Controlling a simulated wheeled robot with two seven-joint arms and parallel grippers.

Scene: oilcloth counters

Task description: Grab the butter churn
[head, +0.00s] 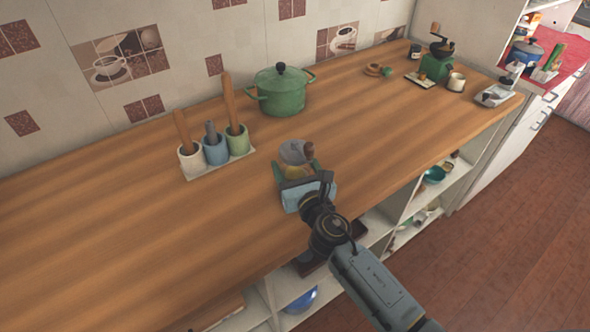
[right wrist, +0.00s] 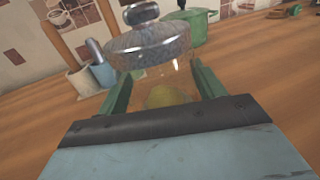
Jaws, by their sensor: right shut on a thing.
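The butter churn (head: 291,152) stands near the front edge of the wooden counter, with a grey metal lid, a clear body and something yellow inside. A brown handle-like part shows beside its lid. My right gripper (head: 296,171) is around its body, with a green finger on each side. In the right wrist view the churn's lid (right wrist: 150,46) rises above the fingers, and its see-through body sits between them. The gripper (right wrist: 158,92) is shut on the churn. The churn's base is hidden, so I cannot tell whether it touches the counter. My left gripper is not in view.
A rack of colored cups with wooden-handled tools (head: 215,151) stands behind left of the churn. A green pot (head: 281,94) is behind it. A grinder (head: 437,62) and a small mug (head: 456,82) stand far right. The counter's left part (head: 90,235) is clear.

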